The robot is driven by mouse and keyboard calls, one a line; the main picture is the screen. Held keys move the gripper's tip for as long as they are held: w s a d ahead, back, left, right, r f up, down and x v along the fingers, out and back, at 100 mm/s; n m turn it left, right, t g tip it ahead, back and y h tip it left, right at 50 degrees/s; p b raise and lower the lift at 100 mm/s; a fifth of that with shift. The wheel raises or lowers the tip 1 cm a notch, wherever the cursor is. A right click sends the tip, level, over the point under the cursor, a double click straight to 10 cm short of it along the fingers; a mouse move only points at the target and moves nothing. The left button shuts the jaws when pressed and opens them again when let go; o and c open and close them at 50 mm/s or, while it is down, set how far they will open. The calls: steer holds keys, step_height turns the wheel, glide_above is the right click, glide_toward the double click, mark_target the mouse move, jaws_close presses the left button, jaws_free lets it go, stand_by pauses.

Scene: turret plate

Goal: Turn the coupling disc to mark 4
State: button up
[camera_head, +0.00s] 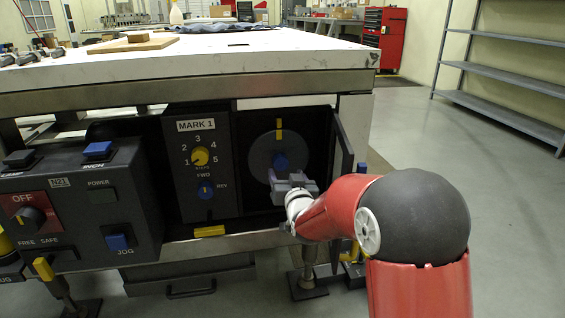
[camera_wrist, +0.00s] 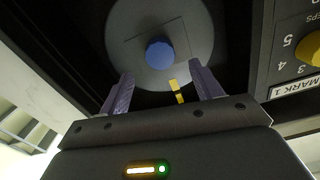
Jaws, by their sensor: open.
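The grey coupling disc (camera_head: 261,157) stands upright in an open bay under the table, with a blue hub (camera_head: 280,161) at its centre. A yellow bar (camera_head: 279,129) lies at its top edge in the head view. In the wrist view, the disc (camera_wrist: 130,35), its hub (camera_wrist: 160,53) and a yellow bar (camera_wrist: 177,91) show beyond my fingers. My gripper (camera_head: 290,180) is in front of the disc's lower part. In the wrist view it (camera_wrist: 164,84) is open and empty, its fingers on either side of the yellow bar. Contact with the disc cannot be told.
An open door (camera_head: 342,150) stands at the bay's right. A control box (camera_head: 140,195) is further left.

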mark_target(281, 164)
steer(key=x, duration=0.6)
steer(key=shift+w, duration=0.15)
steer(key=shift+c, duration=0.3)
